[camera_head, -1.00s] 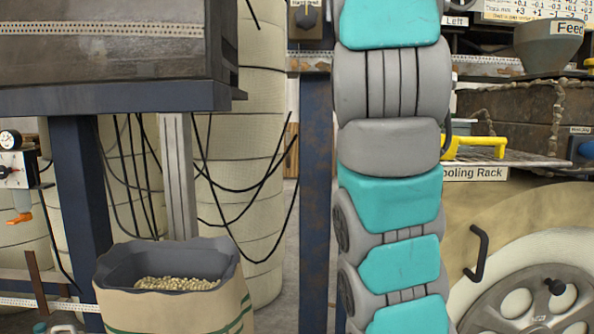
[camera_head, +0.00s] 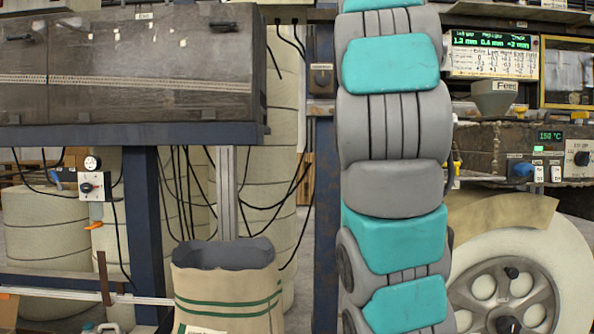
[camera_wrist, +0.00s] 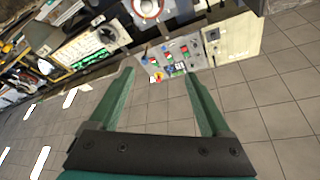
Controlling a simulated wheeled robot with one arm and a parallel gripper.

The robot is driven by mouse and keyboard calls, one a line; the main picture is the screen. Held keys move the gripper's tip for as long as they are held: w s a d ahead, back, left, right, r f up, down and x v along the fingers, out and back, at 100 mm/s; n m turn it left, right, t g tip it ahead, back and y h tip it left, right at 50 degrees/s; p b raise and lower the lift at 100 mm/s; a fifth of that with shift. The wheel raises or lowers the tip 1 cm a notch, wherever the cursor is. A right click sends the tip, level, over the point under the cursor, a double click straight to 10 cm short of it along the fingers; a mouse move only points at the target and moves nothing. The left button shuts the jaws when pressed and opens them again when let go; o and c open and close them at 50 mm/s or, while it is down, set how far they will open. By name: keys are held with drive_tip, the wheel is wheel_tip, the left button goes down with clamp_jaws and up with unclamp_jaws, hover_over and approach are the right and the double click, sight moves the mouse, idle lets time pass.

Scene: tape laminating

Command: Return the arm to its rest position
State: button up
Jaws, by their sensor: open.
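My gripper (camera_wrist: 160,100) shows in the wrist view with two green fingers wide apart. Nothing is between the fingers, and they point over a grey tiled floor toward machine panels. In the head view my teal and grey arm rises straight up through the picture, right of centre, and leaves at the top edge. The gripper itself is out of the head view.
A paper sack (camera_head: 230,295) stands left of my arm, below a dark enclosed machine (camera_head: 130,70). A large wheel (camera_head: 510,290) and a feed hopper (camera_head: 494,95) are on the right. Control panels (camera_wrist: 175,60) lie beyond the fingers; tiled floor (camera_wrist: 285,110) is clear.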

drive_tip(key=w+d+f+n+g+y+p, duration=0.1)
drive_tip(key=w+f+n+g+p, duration=0.1)
drive_tip(key=w+f+g, duration=0.3)
drive_tip(key=w+d+f+n+g+p, duration=0.1)
drive_tip(key=w+f+n+g, duration=0.15)
drive_tip(key=f, duration=0.45)
drive_tip(key=s+d+f+n+g+p, duration=0.1)
drive_tip(key=s+f+g, duration=0.1)
drive_tip(key=f, duration=0.6)
drive_tip(key=s+d+f+g+p, duration=0.2)
drive_tip(key=s+f+g, duration=0.1)
drive_tip(key=f, duration=0.6)
drive_tip(key=s+f+n+g+y+p, duration=0.2)
drive_tip(key=s+f+g, duration=0.3)
drive_tip(key=s+f, duration=1.15)
drive_tip(key=s+a+f+g+p, duration=0.1)
drive_tip(key=s+f+g, duration=0.1)
drive_tip(key=s+f, duration=0.6)
drive_tip(key=s+a+f+n+g+y, duration=0.1)
drive_tip(key=s+a+f+g, duration=0.1)
drive_tip(key=s+f, duration=0.7)
drive_tip(key=s+g, duration=0.1)
drive_tip(key=s, duration=0.5)
drive_tip(key=shift+a+f+g+y+p, duration=0.2)
drive_tip(key=shift+g+y+p, duration=0.1)
drive_tip(key=shift+g+p, duration=0.1)
drive_tip(key=shift+w+n, duration=0.1)
drive_tip(key=shift+n, duration=0.15)
